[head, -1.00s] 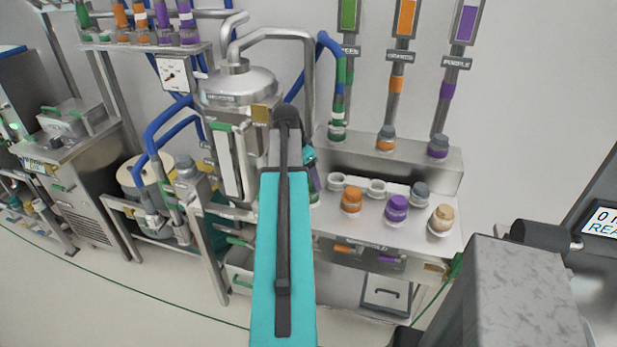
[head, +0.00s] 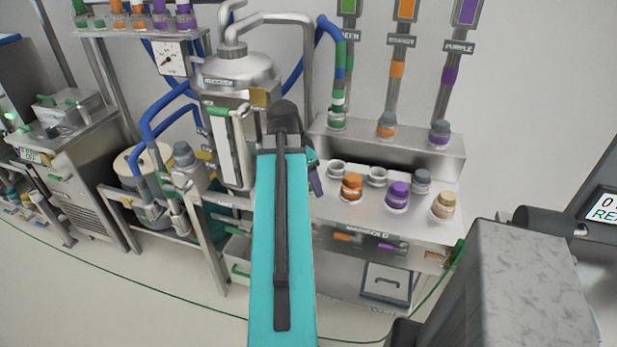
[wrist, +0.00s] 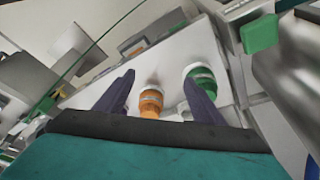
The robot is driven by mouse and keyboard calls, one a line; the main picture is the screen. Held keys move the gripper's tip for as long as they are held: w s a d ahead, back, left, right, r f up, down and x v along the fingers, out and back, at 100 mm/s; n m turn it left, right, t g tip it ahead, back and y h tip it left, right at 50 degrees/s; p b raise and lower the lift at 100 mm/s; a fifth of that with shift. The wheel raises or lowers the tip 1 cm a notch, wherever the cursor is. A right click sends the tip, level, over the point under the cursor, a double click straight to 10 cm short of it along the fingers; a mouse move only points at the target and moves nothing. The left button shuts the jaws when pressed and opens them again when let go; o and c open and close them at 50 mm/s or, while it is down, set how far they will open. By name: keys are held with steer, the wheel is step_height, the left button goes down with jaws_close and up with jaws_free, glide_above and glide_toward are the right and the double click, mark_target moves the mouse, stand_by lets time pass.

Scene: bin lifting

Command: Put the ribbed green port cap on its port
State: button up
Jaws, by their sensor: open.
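A green cap with a pale band (wrist: 200,78) stands on the pale bench surface in the wrist view, close to the tip of my right-hand finger. In the head view my arm hides it. My gripper (wrist: 160,78) is open and empty, its two dark fingers pointing toward the bench. An orange cap (wrist: 150,102) shows between the fingers, and it also stands on the bench in the head view (head: 352,187). Two pale open ports (head: 337,169) (head: 376,176) are on the bench behind the caps. I cannot tell which port belongs to the green cap.
A purple cap (head: 397,196), a tan cap (head: 443,206) and a grey fitting (head: 422,181) stand to the right on the manifold bench (head: 330,210). Vertical pipes labelled by colour rise behind. A steel vessel (head: 235,72) with blue hoses stands left of my arm.

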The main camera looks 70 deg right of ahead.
steer(key=shift+s+a+r+b, duration=0.1)
steer(key=shift+s+a+b, duration=0.2)
steer(key=shift+a+b, duration=0.5)
steer(key=shift+s+a+r+b, duration=0.1)
steer(key=shift+s+a+b, duration=0.2)
steer(key=shift+a+b, duration=0.5)
steer(key=shift+w, duration=0.1)
